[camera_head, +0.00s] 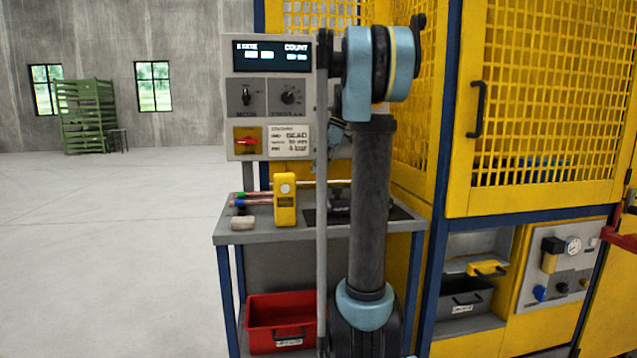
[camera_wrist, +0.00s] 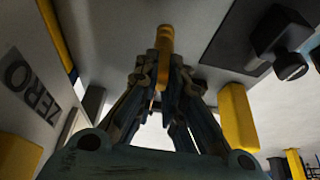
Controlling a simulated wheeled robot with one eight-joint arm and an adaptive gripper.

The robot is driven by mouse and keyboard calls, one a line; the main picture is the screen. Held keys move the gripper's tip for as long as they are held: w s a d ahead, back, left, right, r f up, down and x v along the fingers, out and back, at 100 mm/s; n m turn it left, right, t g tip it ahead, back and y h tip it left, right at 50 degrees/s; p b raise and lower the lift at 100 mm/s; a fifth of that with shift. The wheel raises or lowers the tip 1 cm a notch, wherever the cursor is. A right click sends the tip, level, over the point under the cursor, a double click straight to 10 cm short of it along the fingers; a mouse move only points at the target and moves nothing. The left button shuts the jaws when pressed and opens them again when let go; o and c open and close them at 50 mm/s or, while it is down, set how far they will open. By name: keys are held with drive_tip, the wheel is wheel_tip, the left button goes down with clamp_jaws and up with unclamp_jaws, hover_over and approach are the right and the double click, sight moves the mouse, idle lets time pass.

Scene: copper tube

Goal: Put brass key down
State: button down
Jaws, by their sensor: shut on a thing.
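The brass key (camera_wrist: 166,36) shows in the wrist view as a yellow-brown, rounded piece between the tips of my gripper (camera_wrist: 164,66). Both fingers close in on it from either side, and its far part is in shadow. My gripper is shut on it. In the head view my arm stands in front of the control panel and bench, and it hides the key and most of the gripper. I cannot tell whether the key touches any surface.
The grey bench (camera_head: 262,236) carries a yellow handheld device (camera_head: 285,203), copper tubes with coloured ends and a pale block (camera_head: 243,223). The control panel (camera_head: 246,117) with knobs stands behind. A red bin (camera_head: 262,330) sits below. A yellow mesh cage (camera_head: 535,100) rises at right. Open floor lies left.

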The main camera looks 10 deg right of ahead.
sight(320, 178)
drive_tip(key=shift+f, duration=2)
drive_tip(key=c, duration=1.7)
unclamp_jaws()
drive_tip(key=v, duration=1.2)
drive_tip(key=shift+r, duration=0.1)
